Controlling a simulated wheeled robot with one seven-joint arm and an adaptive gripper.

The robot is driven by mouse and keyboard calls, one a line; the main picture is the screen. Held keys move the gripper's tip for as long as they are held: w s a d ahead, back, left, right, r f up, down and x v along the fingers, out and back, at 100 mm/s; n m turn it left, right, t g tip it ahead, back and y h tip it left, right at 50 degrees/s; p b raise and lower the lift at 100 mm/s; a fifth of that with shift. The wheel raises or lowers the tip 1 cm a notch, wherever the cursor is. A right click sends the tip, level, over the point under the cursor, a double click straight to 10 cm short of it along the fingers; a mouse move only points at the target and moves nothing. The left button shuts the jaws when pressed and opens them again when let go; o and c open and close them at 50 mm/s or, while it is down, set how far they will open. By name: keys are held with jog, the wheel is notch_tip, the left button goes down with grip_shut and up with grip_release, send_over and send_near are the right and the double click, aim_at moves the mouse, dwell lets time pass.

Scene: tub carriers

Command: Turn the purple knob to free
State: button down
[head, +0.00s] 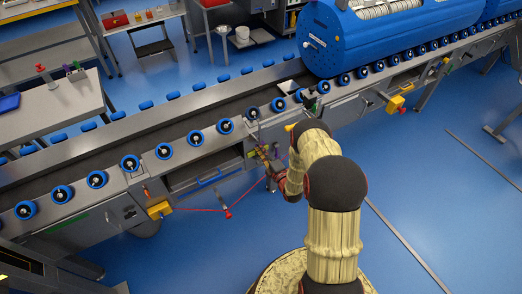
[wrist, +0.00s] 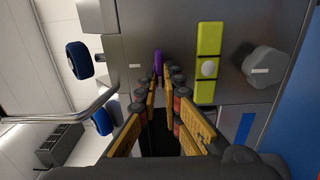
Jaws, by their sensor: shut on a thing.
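The purple knob (wrist: 158,62) shows in the wrist view as a narrow upright purple shape on the grey metal panel (wrist: 140,42). My gripper (wrist: 159,82) is at the panel, with its yellow fingers on both sides of the knob, and is shut on it. The fingertips hide part of the knob. In the head view my gripper (head: 264,158) is at the front side of the conveyor, and I cannot make out the knob there. A small white mark is on the panel left of the knob.
A yellow-green strip with a white button (wrist: 208,68) and a grey round knob (wrist: 265,66) are right of my fingers. A bent metal rail (wrist: 75,112) is at left. A red cord (head: 228,213) hangs along the conveyor front. A large blue tub (head: 335,45) rests on the rollers.

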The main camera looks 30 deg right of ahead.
jog(key=shift+w+a+r, duration=0.1)
jog(key=shift+w+r, duration=0.15)
jog(key=c, duration=2)
grip_release()
jog(key=shift+f, duration=0.1)
jog(key=shift+o, duration=0.2)
jog(key=shift+s+f, duration=0.1)
jog(key=s, duration=1.2)
jog(key=shift+d, duration=0.2)
